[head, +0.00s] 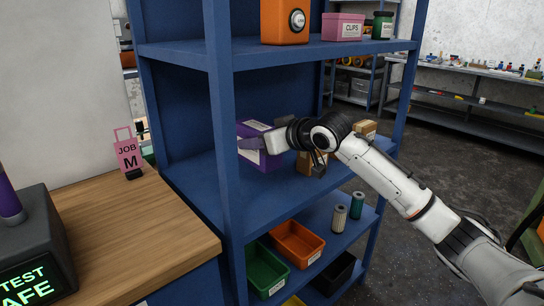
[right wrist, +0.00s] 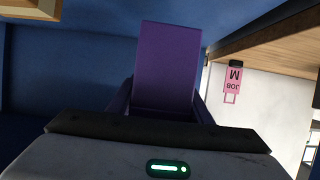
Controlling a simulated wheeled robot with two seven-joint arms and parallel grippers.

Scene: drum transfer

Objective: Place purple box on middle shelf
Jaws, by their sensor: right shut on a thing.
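The purple box (head: 268,161) is inside the blue shelving unit, at the level of the middle shelf (head: 262,207) and toward its left rear. My right gripper (head: 251,143) reaches in from the right and is shut on the box. In the right wrist view the box (right wrist: 167,65) fills the space between the fingers (right wrist: 160,100). Whether its underside touches the shelf board cannot be told. The arm hides part of the box. My left gripper is not in view.
Brown cartons (head: 310,162) stand on the middle shelf right of the box. The top shelf holds an orange box (head: 285,20) and a pink clips box (head: 343,27). Bins (head: 297,243) sit below. A blue upright (head: 222,130) stands at front left, beside a wooden counter (head: 140,235).

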